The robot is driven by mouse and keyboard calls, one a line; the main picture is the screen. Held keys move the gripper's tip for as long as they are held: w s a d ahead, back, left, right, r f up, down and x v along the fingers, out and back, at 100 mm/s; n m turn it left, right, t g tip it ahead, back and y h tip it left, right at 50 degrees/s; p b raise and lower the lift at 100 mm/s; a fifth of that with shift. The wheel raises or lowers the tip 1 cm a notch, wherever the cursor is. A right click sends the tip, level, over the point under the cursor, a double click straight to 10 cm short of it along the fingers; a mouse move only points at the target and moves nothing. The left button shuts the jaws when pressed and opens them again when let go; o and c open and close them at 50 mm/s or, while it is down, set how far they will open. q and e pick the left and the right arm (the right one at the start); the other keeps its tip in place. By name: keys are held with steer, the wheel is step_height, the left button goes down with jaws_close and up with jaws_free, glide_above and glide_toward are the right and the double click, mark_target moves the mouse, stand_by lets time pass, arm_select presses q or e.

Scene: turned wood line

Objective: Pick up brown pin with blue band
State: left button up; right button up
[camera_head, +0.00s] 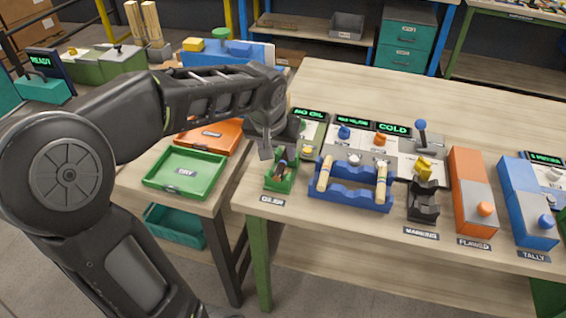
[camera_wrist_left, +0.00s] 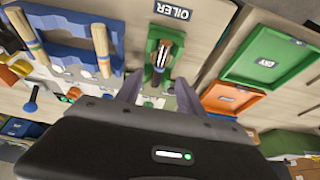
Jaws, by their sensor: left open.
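A dark brown pin (camera_head: 281,170) sits in the small green oiler holder (camera_head: 270,185) at the table's front left corner. In the left wrist view the brown pin (camera_wrist_left: 158,62) lies lengthwise in the green holder (camera_wrist_left: 150,45), straight ahead of the fingers. My left gripper (camera_head: 285,150) is open, just behind and above the holder. In the left wrist view its two fingers (camera_wrist_left: 160,93) stand apart, with the pin's near end between them in the picture and nothing visibly gripped. My right gripper is not in view.
A blue rack (camera_head: 350,197) with two pale wooden pins stands right of the oiler. A black marking stand (camera_head: 423,203), an orange box (camera_head: 470,190) and a blue box (camera_head: 525,200) follow. Green (camera_head: 185,190) and orange trays (camera_head: 228,135) lie on the left table.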

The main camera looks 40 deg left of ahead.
mark_target(282, 162)
arm_select(q)
steer(key=shift+w+f, duration=0.15)
steer(key=shift+f, duration=0.2)
steer(key=shift+p+x, duration=0.45)
steer(key=shift+x, duration=2.15)
jaws_close()
